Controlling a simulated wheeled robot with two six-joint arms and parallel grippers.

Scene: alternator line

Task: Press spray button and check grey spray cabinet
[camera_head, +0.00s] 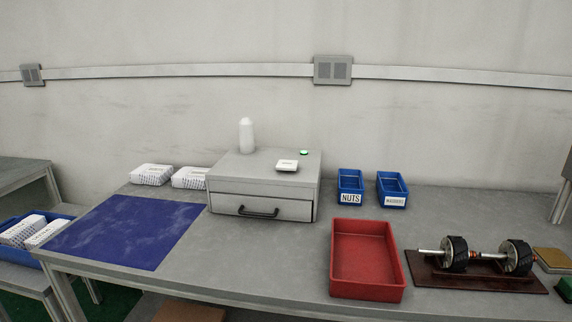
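The grey spray cabinet (265,182) stands on the table near the middle of the view. Its front drawer (262,206) looks shut and has a dark handle (258,212). On the cabinet's top are a small green button (304,152), a white bottle-shaped piece (247,135) at the back, and a small white block (287,165). The inside of the cabinet is hidden. Neither of my grippers is in view.
A blue mat (125,232) lies left of the cabinet, with white packages (151,174) behind it. Blue bins labelled NUTS (350,198) and WASHERS (394,201), an empty red tray (368,224) and a shaft assembly on a dark board (470,278) stand to the right.

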